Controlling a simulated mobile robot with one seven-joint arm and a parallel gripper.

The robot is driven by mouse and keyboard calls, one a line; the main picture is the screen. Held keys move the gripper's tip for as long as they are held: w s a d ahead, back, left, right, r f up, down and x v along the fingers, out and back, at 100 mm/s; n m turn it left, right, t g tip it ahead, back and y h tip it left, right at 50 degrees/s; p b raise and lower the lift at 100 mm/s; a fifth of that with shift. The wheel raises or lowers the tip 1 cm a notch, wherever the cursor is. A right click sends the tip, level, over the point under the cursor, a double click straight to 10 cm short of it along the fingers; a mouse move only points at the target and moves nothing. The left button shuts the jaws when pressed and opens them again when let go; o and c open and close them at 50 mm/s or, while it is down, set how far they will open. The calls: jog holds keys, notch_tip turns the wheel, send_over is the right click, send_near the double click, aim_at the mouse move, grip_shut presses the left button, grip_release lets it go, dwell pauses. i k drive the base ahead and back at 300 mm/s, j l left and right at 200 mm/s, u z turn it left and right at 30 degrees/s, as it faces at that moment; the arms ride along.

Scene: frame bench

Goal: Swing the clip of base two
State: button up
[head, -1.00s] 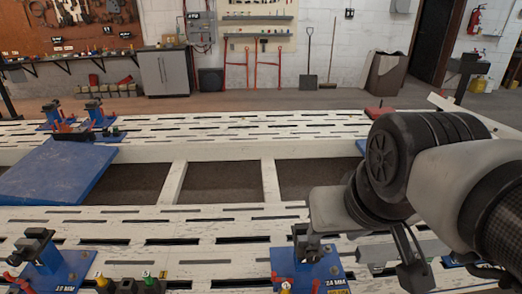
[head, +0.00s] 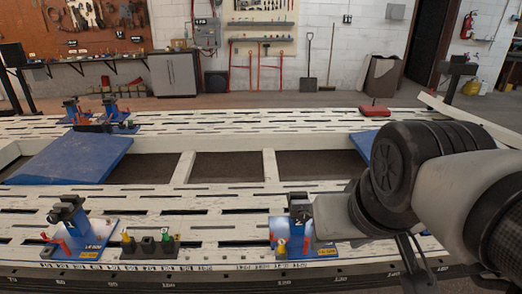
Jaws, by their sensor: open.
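Base two (head: 281,228) is a blue block on the front rail of the white frame bench, with a dark clip (head: 299,204) on top of its post and a "2" on its face. Red and yellow pieces stand at its left side, and a yellow label lies at its front right. My gripper (head: 322,217) is just right of the post at about clip height. Its grey body hides part of the base's right side. Its fingertips are hard to make out, and I cannot tell whether it touches the clip. It is open.
A similar blue base (head: 70,222) with a dark clip stands at front left. A dark block with coloured pegs (head: 150,246) lies between the two. A blue sloped panel (head: 70,158) spans the left gap. More blue fixtures (head: 98,115) stand on the far rail.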

aim_at(271, 233)
jog(key=k, duration=0.2)
jog(key=i+j, duration=0.25)
jog(key=i, duration=0.25)
jog(key=i+j, duration=0.25)
jog(key=i, duration=0.2)
jog(key=i+j, duration=0.2)
jog(key=i, duration=0.3)
